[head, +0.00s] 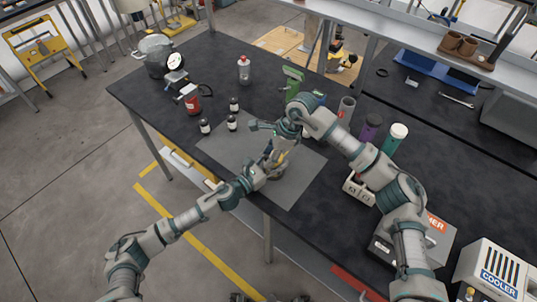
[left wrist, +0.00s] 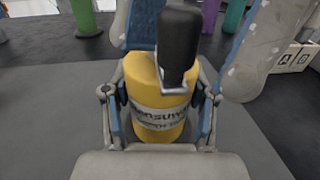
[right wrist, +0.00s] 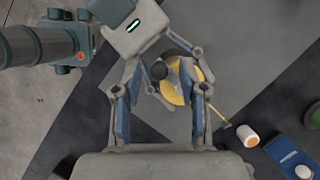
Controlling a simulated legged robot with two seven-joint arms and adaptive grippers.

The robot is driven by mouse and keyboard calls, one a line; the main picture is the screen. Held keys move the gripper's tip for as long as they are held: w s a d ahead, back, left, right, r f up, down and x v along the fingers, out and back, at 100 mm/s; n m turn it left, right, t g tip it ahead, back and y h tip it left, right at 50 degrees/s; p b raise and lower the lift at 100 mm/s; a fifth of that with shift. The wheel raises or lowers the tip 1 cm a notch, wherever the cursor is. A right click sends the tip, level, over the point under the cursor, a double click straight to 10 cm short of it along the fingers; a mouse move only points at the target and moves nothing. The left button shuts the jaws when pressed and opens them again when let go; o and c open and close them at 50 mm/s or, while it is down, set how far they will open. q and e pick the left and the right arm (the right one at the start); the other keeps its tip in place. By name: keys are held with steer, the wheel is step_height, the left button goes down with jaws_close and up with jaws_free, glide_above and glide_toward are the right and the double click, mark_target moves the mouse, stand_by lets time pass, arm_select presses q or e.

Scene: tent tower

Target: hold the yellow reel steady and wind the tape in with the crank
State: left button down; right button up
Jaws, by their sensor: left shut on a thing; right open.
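The yellow reel (left wrist: 160,112) stands on the grey mat, with a grey lettered band around it. My left gripper (left wrist: 163,125) is shut on its sides; in the head view, the reel (head: 279,174) is partly hidden by my arms. The crank's black knob (left wrist: 181,48) sticks up above the reel. In the right wrist view, the knob (right wrist: 160,70) appears beyond and between the fingers of my open right gripper (right wrist: 158,95), which is above the reel. Contact with the knob is not visible. A thin yellow strip (right wrist: 217,113), apparently the tape, reaches out from the reel.
The grey mat (head: 225,148) has free room left of the reel. Small dark bottles (head: 232,123) stand at its far left edge. Tubes, including a purple one (head: 371,127), and a light box (head: 357,190) stand to the right, close to my right arm.

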steer(key=shift+d+f, duration=0.1)
steer(key=shift+c, duration=0.2)
steer(key=shift+a, duration=0.25)
jaws_close()
steer(key=shift+a, duration=0.2)
steer(key=shift+w, duration=0.1)
